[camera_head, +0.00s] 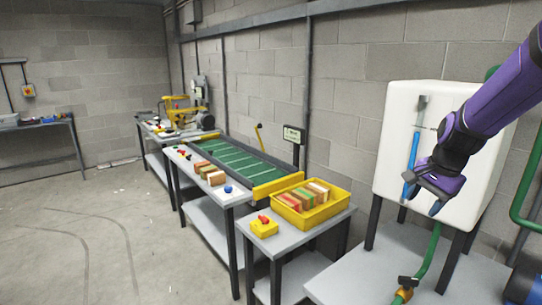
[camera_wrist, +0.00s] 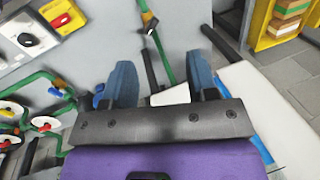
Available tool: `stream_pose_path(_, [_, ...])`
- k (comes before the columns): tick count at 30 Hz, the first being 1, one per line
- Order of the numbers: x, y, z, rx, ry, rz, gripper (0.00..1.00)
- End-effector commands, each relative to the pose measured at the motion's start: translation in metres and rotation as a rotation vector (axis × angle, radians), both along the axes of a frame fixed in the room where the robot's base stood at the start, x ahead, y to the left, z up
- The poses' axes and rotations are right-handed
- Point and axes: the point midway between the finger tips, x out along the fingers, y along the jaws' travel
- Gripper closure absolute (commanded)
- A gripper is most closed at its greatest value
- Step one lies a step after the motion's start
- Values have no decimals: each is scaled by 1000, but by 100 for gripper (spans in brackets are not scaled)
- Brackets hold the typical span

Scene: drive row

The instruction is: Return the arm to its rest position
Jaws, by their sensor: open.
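My gripper (camera_head: 424,200) is at the end of my purple arm, raised at the right in front of the white tank in the head view. In the wrist view my gripper (camera_wrist: 160,88) shows two blue fingers spread apart, with nothing held between them. The fingers are above a grey surface, where a green hose (camera_wrist: 162,50) and a dark lever show. I cannot tell how far the fingertips are from the tank.
The white tank (camera_head: 390,120) with a blue gauge stands close to my arm. A yellow crate (camera_head: 339,208) of blocks sits on a low table to its left. A green conveyor (camera_head: 240,158) runs along the wall. The floor at left (camera_head: 80,235) is clear.

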Motion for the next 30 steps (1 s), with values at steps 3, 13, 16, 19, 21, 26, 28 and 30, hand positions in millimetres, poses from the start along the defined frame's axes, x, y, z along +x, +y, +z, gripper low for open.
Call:
stream_pose_path(3, [-27,12,31,-23,-51,121,47])
stream_pose_path(13, [-111,38,90,-134,-168,458,47])
stream_pose_path(16, [-137,44,102,-180,-202,555,47])
stream_pose_path(19, [-164,49,111,-231,-231,651,47])
stream_pose_path(21, [-183,52,115,-271,-250,715,47])
stream_pose_path(26, [-220,56,121,-358,-283,843,47])
stream_pose_path(28, [-232,57,121,-389,-290,885,47])
stream_pose_path(30, [-240,58,121,-413,-296,917,47])
